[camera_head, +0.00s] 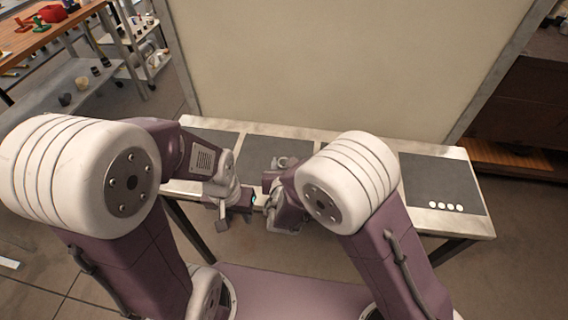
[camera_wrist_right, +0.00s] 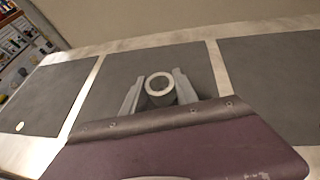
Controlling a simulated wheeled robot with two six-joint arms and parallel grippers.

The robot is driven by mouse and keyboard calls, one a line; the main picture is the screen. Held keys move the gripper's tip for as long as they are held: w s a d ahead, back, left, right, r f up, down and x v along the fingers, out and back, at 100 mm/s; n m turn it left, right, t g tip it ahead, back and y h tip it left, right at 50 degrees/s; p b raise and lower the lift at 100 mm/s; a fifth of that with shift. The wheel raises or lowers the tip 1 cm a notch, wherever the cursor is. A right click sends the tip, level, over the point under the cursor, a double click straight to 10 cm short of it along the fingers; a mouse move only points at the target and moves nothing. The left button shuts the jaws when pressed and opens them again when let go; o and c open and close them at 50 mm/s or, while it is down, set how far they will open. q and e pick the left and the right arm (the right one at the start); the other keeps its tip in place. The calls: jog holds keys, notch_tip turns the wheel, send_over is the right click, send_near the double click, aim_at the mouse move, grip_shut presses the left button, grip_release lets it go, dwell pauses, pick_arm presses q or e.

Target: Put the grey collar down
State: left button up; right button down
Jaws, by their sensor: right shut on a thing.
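The grey collar (camera_wrist_right: 160,88) is a short ring with an open bore, upright between the two grey fingers of my right gripper (camera_wrist_right: 159,91) in the right wrist view. The gripper is shut on it. Behind it lies a dark mat (camera_wrist_right: 120,75) on the table; I cannot tell whether the collar touches this mat. In the head view my right gripper (camera_head: 283,163) is over the table's middle, partly hidden by my right arm. My left gripper (camera_head: 236,208) is at the table's front edge, left of the right one; its fingers are too small to read.
The long table (camera_head: 330,134) has several dark mats side by side. The right mat (camera_head: 435,178) carries several white discs (camera_head: 445,206) near its front edge. A pale panel (camera_head: 350,60) stands behind the table. A shelf rack (camera_head: 135,45) is at the back left.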

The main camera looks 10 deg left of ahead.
jog(key=c, duration=0.9)
grip_release()
jog(key=shift+f, duration=0.1)
jog(key=shift+c, duration=0.2)
